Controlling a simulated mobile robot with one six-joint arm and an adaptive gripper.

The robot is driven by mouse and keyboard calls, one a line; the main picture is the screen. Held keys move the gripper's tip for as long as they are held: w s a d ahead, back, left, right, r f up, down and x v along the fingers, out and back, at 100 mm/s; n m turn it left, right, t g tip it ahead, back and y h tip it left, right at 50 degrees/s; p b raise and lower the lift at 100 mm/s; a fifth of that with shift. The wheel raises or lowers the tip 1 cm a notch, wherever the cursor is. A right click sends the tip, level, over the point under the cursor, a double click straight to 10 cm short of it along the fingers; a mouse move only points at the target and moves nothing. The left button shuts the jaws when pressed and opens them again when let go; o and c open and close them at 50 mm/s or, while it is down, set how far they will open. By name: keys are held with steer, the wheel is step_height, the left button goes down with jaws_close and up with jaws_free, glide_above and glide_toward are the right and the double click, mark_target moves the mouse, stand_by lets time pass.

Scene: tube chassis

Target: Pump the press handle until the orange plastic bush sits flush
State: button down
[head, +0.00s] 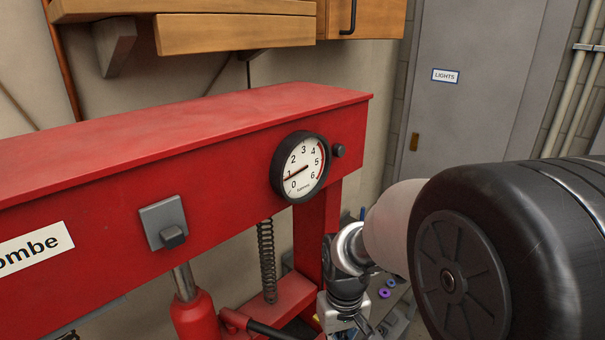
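The red press has a dial gauge (300,167) with its needle close to the 1 mark. The black press handle (272,330) comes out of a red socket (234,319) at the bottom edge and runs down to the right, out of the picture. My gripper (362,326) is at the bottom edge, just right of the handle. Its fingers are cut off and partly hidden, so I cannot tell whether it is open or touching the handle. I cannot make out the orange plastic bush.
The red press beam (130,180) fills the left. A red ram cylinder (193,314) and a coil spring (267,262) hang below it. A purple ring (384,293) and a blue ring (392,282) lie beyond my wrist. Wooden cabinets (235,32) and a grey door (468,110) stand behind.

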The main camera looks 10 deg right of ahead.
steer(key=shift+f+b, duration=2.3)
steer(key=shift+f, duration=0.9)
step_height(320, 180, up, 15)
steer(key=p, duration=1.2)
steer(key=shift+r, duration=0.2)
steer(key=shift+f, duration=0.1)
step_height(320, 180, down, 16)
steer(key=b, duration=1.1)
steer(key=shift+r+b, duration=0.25)
steer(key=shift+b, duration=0.1)
steer(key=shift+r, duration=0.1)
step_height(320, 180, up, 15)
steer(key=p, duration=1.2)
